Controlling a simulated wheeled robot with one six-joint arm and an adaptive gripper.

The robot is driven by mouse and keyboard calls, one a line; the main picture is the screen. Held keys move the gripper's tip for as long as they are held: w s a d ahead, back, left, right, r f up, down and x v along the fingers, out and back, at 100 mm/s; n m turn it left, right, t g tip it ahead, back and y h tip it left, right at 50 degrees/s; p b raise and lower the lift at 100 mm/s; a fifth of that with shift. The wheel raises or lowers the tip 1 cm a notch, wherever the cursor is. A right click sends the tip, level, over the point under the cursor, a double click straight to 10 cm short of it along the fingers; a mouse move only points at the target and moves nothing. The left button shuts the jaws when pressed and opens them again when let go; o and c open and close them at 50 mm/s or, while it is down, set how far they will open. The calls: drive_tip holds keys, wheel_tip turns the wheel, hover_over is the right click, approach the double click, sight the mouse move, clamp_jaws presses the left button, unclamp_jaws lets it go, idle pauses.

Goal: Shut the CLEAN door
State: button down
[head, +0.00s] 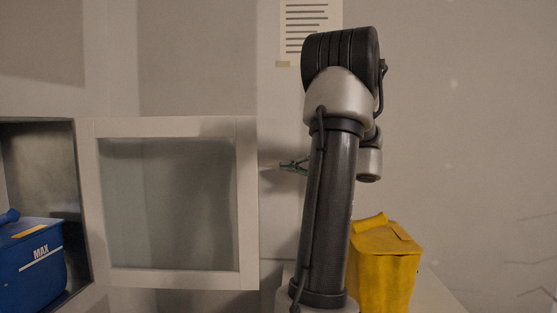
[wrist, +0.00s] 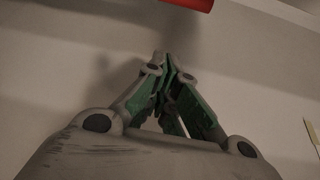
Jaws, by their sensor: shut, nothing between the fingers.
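A door (head: 247,200) with a pale frame and a glass pane stands open in the head view, to the right of a box-like opening in the wall. No CLEAN label is readable on it. My gripper (head: 283,166) is just right of the door's free edge, pointing left. I cannot tell whether it touches the door. In the wrist view my gripper (wrist: 161,60) has its green-padded fingers closed together with nothing held between them.
A blue bin (head: 32,265) marked MAX sits inside the opening (head: 55,150) at left. A yellow container (head: 388,265) stands behind my arm at right. A printed sheet (head: 305,25) hangs on the wall. A red object (wrist: 190,3) shows at the wrist view's top edge.

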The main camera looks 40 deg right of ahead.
drive_tip(key=shift+n+t+y, duration=0.3)
drive_tip(key=shift+n+t, duration=0.1)
drive_tip(key=shift+n, duration=0.1)
drive_tip(key=x, duration=0.3)
drive_tip(key=r+x, duration=0.1)
drive_tip(key=x, duration=0.2)
drive_tip(key=r+x, duration=0.1)
drive_tip(key=x, duration=0.3)
drive_tip(key=shift+s+a, duration=0.55)
drive_tip(key=shift+a, duration=0.45)
drive_tip(key=shift+s+a, duration=0.45)
drive_tip(key=shift+a, duration=0.4)
